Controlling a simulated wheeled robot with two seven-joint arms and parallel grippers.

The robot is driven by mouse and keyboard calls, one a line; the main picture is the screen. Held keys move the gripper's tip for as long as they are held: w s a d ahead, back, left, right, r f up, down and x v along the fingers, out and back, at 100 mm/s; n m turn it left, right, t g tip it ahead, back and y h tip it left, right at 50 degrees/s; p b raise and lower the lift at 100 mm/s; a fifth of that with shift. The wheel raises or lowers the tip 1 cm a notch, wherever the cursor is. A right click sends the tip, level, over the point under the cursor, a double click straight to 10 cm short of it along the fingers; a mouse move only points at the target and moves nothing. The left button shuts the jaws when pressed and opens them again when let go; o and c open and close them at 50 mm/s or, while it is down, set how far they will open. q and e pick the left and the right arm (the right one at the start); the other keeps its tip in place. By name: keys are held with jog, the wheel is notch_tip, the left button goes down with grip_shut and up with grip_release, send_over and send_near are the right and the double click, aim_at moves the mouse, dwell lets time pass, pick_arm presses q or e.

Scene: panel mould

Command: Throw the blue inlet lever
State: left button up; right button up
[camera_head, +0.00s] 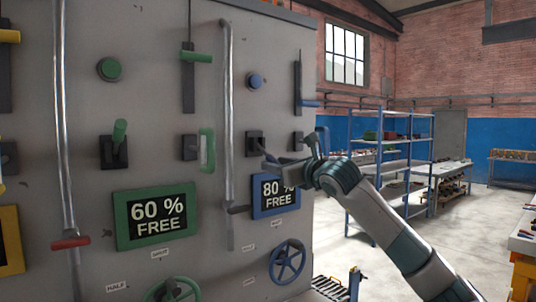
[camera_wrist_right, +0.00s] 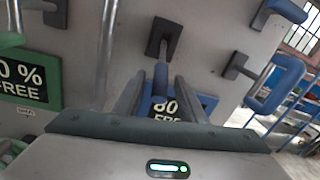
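The blue inlet lever (camera_wrist_right: 160,76) sticks out of a black slotted plate (camera_wrist_right: 163,38) on the grey panel, above the blue display. In the right wrist view its blue grip lies between the two fingers of my right gripper (camera_wrist_right: 160,85), with the fingers apart on either side. In the head view my right gripper (camera_head: 272,163) is at the panel just below the black plate (camera_head: 256,142) and covers most of the lever. Whether a finger touches the lever I cannot tell. My left gripper is not in view.
The blue "80 % FREE" display (camera_head: 275,195) is just below my gripper, with a blue handwheel (camera_head: 287,262) lower down. A blue loop handle (camera_wrist_right: 275,85) stands close on the right. A vertical pipe (camera_head: 228,120) and green loop handle (camera_head: 207,150) are left.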

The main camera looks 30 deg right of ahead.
jog(key=shift+w+p, duration=1.15)
jog(key=shift+w, duration=1.45)
grip_shut()
